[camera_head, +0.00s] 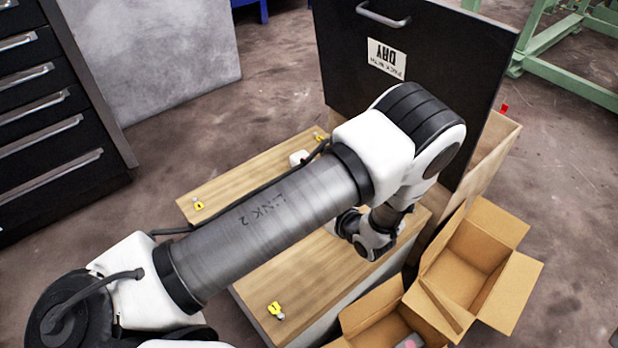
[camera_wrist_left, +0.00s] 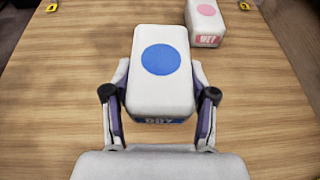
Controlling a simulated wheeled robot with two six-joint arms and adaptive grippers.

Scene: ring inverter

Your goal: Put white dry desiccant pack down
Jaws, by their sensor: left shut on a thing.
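The white dry desiccant pack (camera_wrist_left: 160,85) has a blue dot on top and a partly visible "DRY" label on its near side. My left gripper (camera_wrist_left: 159,80) is shut on it, one finger on each side. The pack is over the wooden top (camera_wrist_left: 60,80); I cannot tell whether it touches the wood. A second white pack (camera_wrist_left: 207,22) with a pink dot and a "WET" label stands on the wood beyond it, to the right. In the head view my left arm covers the held pack and the fingers. My right gripper is not in view.
A black panel (camera_head: 400,110) labelled "PACK WITH DRY" stands behind. An open cardboard box (camera_head: 470,255) is at right; another carton is in front of it. Yellow lock tags (camera_head: 275,309) sit at the wood's corners. Wood left of the held pack is clear.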

